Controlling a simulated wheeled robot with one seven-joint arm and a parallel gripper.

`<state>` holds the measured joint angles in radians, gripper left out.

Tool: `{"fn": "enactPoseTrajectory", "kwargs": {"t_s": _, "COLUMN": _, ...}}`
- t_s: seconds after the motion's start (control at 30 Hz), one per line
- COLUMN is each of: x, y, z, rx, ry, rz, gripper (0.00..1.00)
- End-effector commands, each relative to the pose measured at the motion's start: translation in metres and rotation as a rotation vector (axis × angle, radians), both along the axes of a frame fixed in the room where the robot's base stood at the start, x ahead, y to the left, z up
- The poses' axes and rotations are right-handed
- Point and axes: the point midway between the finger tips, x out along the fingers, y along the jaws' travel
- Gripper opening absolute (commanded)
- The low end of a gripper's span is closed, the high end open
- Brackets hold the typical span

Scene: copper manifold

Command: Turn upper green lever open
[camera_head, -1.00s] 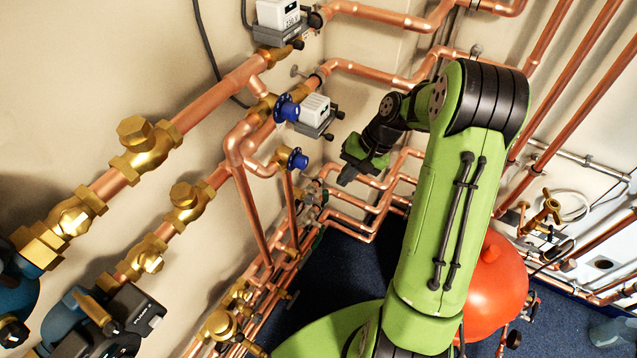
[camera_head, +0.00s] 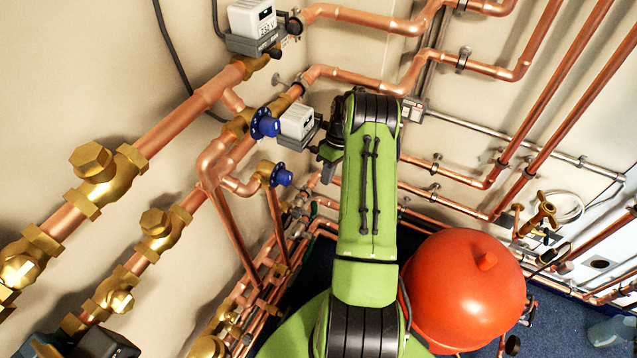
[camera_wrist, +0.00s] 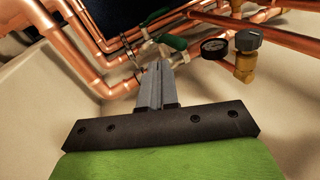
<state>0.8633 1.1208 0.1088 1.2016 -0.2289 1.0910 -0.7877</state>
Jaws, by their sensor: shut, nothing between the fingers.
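Two green levers show in the wrist view. The nearer green lever (camera_wrist: 173,42) sits on a valve on a copper pipe, just beyond my fingertips and a little to their right. The other green lever (camera_wrist: 154,17) is farther up in the picture. I cannot tell for sure which is the upper one. My gripper (camera_wrist: 158,66) is shut and empty, with its fingertips close to the nearer lever's valve; I cannot tell whether they touch. In the head view my gripper (camera_head: 326,155) is a small dark and green shape beside the grey-white box, mostly hidden by my arm.
A round black gauge (camera_wrist: 213,48) and a grey-capped brass valve (camera_wrist: 246,55) stand right of the levers. Copper pipes (camera_wrist: 72,50) run close on the left. In the head view a red tank (camera_head: 462,290) stands right of my arm, and a white box (camera_head: 297,121) is near my gripper.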

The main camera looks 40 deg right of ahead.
Motion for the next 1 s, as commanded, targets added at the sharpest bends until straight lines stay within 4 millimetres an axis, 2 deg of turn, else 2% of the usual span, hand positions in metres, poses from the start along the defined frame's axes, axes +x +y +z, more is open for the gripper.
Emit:
{"fn": "enactPoseTrajectory", "kwargs": {"t_s": 0.03, "x": -0.001, "y": 0.005, "z": -0.014, "rx": 0.004, "ry": 0.004, "rz": 0.002, "gripper": 0.0}}
{"fn": "enactPoseTrajectory", "kwargs": {"t_s": 0.2, "x": -0.003, "y": 0.017, "z": -0.049, "rx": 0.003, "ry": 0.004, "rz": 0.0, "gripper": 0.0}}
{"fn": "enactPoseTrajectory", "kwargs": {"t_s": 0.4, "x": -0.004, "y": 0.027, "z": -0.074, "rx": 0.002, "ry": 0.001, "rz": 0.0, "gripper": 0.0}}
{"fn": "enactPoseTrajectory", "kwargs": {"t_s": 0.83, "x": -0.003, "y": 0.028, "z": -0.077, "rx": 0.0, "ry": 0.0, "rz": 0.0, "gripper": 0.0}}
{"fn": "enactPoseTrajectory", "kwargs": {"t_s": 1.0, "x": 0.008, "y": 0.031, "z": -0.078, "rx": 0.0, "ry": -0.002, "rz": 0.002, "gripper": 0.0}}
